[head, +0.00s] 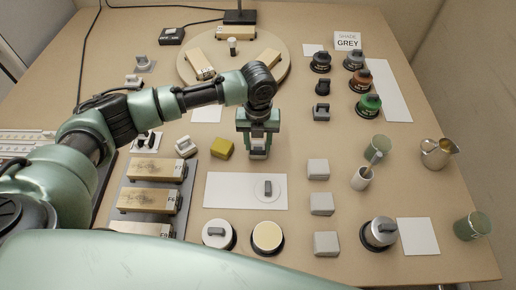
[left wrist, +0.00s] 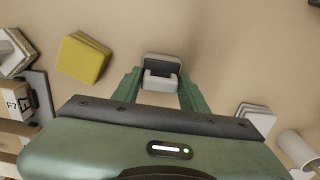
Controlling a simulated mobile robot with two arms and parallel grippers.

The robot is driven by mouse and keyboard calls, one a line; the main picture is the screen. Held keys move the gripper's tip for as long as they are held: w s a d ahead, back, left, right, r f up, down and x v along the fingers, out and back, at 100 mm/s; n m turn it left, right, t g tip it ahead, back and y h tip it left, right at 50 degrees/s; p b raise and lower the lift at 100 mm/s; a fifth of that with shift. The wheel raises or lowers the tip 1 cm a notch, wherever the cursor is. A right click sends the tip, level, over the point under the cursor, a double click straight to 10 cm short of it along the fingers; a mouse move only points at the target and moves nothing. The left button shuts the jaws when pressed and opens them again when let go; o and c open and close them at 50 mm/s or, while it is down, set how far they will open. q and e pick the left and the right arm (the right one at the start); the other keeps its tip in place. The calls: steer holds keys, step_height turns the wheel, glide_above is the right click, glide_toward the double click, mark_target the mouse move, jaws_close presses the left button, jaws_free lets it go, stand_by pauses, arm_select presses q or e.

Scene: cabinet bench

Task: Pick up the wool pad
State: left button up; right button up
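A small pale block with a dark recessed top, apparently the wool pad (head: 258,154), stands on the bench behind the white sheet. My left gripper (head: 258,146) points down over it. My right gripper is not in view.
A yellow block (head: 222,148) lies just left of the pad, with a white handled block (head: 186,147) beyond it. A white sheet (head: 222,190) lies in front. Grey blocks (head: 318,169) stand to the right. A round turntable (head: 283,50) is behind.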

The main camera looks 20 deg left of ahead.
mark_target(258, 142)
arm_select(q)
steer(key=shift+r, duration=0.15)
steer(key=shift+c, duration=0.2)
step_height(258, 142, up, 20)
stand_by(0.4)
